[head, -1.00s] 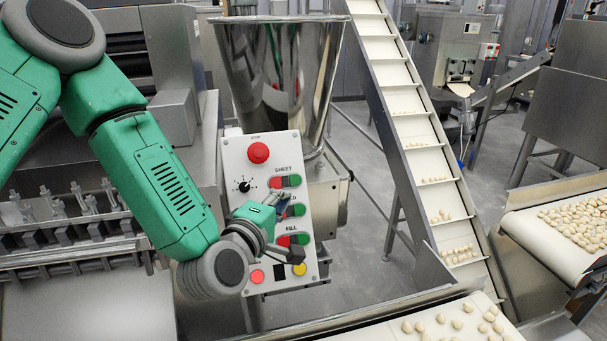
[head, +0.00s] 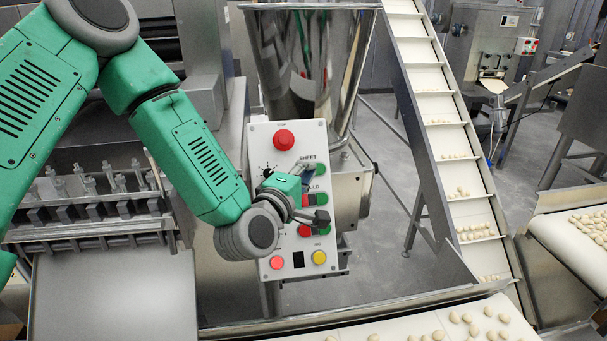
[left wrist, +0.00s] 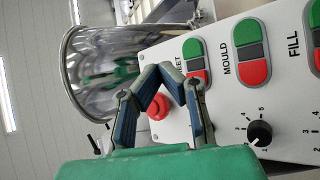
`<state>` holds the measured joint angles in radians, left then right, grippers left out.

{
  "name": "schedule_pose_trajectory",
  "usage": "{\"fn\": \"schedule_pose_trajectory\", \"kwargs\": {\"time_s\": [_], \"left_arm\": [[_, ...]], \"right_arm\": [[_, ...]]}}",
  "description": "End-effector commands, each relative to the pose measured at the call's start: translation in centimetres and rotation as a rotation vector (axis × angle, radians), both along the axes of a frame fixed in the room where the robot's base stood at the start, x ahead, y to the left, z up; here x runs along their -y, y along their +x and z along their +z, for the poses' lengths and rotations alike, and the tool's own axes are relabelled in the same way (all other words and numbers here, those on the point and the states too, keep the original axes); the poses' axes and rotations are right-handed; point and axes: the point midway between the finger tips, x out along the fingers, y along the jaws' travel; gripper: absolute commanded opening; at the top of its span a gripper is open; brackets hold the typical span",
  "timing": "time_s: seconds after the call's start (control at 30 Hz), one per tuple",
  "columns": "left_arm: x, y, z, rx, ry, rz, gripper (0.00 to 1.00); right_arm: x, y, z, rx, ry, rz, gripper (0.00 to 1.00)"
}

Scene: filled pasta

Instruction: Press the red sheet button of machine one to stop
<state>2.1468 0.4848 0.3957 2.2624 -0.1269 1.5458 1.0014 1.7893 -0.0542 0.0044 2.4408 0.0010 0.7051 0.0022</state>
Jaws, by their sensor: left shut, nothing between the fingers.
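The white control panel (head: 262,150) of the machine carries a red stop knob (head: 284,139) above rows marked SHEET, MOULD and FILL. My left gripper (head: 306,170) is shut and empty in front of the sheet row. In the head view it covers the red sheet button; the green sheet button (head: 321,170) shows to its right. In the left wrist view, the red sheet button (left wrist: 202,76) shows just right of the closed fingertips (left wrist: 168,72), partly behind a finger. The gap between fingertips and panel cannot be judged. My right gripper is not in view.
The red mould button (left wrist: 255,72), a black dial (left wrist: 259,132) and the stop knob (left wrist: 159,106) are close by. A steel hopper (head: 310,60) stands behind the panel. A conveyor (head: 465,205) rises at the right, and a belt with dough pieces (head: 440,325) runs in front.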

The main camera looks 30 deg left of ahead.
Motion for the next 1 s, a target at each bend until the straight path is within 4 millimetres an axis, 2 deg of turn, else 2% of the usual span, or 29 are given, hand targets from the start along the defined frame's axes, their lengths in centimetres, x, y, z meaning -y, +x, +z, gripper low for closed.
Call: {"fn": "schedule_pose_trajectory", "kwargs": {"time_s": [0.2, 0.4, 1.0], "left_arm": [[-1.8, 2.0, -1.9, 0.0, -0.002, 0.003, 0.0], [-2.4, 2.9, -2.5, -0.002, 0.0, 0.002, 0.0], [-2.5, 3.2, -2.5, -0.002, 0.0, 0.001, 0.0]], "right_arm": [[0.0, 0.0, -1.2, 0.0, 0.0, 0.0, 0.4], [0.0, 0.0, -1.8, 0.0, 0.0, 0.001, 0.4], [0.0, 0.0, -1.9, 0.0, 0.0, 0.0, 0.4]]}}
